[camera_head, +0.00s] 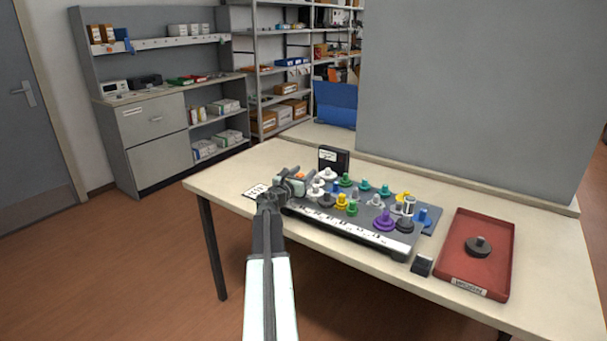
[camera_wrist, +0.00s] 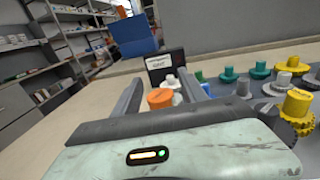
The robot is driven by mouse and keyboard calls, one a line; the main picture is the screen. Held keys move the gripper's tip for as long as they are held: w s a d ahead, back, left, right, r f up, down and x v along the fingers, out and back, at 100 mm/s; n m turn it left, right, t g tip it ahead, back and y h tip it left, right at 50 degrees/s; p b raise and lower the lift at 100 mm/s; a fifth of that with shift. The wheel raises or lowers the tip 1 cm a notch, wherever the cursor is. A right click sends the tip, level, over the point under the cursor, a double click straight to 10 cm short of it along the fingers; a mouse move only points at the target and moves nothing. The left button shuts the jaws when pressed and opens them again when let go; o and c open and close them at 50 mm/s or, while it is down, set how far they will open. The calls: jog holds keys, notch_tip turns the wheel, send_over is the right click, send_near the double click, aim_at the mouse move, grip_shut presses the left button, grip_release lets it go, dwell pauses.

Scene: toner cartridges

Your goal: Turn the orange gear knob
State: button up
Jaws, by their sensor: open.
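The orange gear knob (camera_wrist: 160,98) shows in the wrist view between the two fingers of my gripper (camera_wrist: 160,80), with a clear gap on both sides. Its lower part is hidden behind the gripper body. In the head view only a small orange patch of the knob (camera_head: 300,175) shows beside my gripper (camera_head: 297,184), at the left end of the knob board (camera_head: 350,229). My gripper is open and holds nothing. I cannot tell how the knob is turned or whether a finger touches it.
White knobs (camera_head: 328,174) stand close right of the gripper, with several coloured knobs beyond, including a purple one (camera_head: 385,221). A black box (camera_head: 334,158) stands behind the board. A red tray (camera_head: 463,273) holding a dark knob (camera_head: 478,246) lies right. The table's left end is mostly clear.

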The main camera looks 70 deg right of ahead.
grip_shut()
jog(key=shift+n+t, duration=1)
jog(key=shift+t, duration=0.6)
jog(key=shift+w+n+t, duration=0.25)
jog(key=shift+n+t, duration=0.3)
jog(key=shift+t, duration=0.3)
jog(key=shift+w+n+t, duration=0.2)
jog(key=shift+n+t, duration=0.35)
jog(key=shift+t, duration=0.3)
grip_release()
jog(key=v, duration=0.8)
jog(key=shift+r, duration=0.1)
jog(key=shift+d, duration=0.15)
